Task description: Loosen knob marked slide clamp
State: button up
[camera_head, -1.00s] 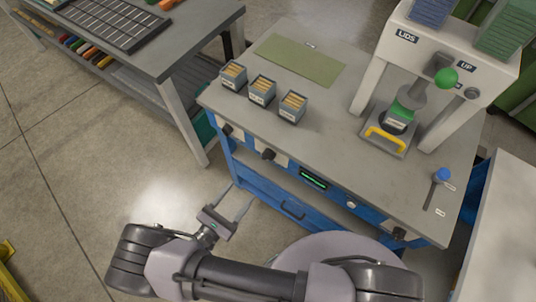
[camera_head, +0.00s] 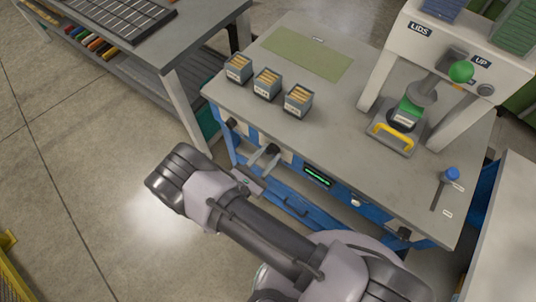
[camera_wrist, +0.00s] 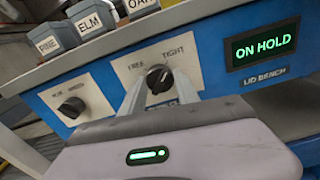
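In the wrist view a black knob (camera_wrist: 158,76) sits on a white plate marked FREE at left and TIGHT at right. It also shows small in the head view (camera_head: 272,149). My gripper (camera_wrist: 158,86) faces the blue panel, one finger on each side of this knob. The fingers look open, with the knob between their tips; contact is not clear. In the head view my gripper (camera_head: 263,157) is at the bench front.
A second black knob (camera_wrist: 72,107) is on the panel to the left. A display (camera_wrist: 263,44) reads ON HOLD, above LID BENCH. Labelled boxes, including ELM (camera_wrist: 90,20), stand on the bench top (camera_head: 350,150) above.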

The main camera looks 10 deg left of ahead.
grip_shut()
jog(key=shift+n, duration=0.3)
jog(key=n+b, duration=0.1)
jog(key=n, duration=0.2)
jog(key=shift+f+n, duration=0.1)
jog(key=shift+n, duration=0.3)
jog(key=n, duration=0.4)
jog(key=shift+n+b, duration=0.3)
jog(key=shift+b, duration=0.1)
jog(key=n, duration=0.4)
jog(key=shift+n, duration=2.4)
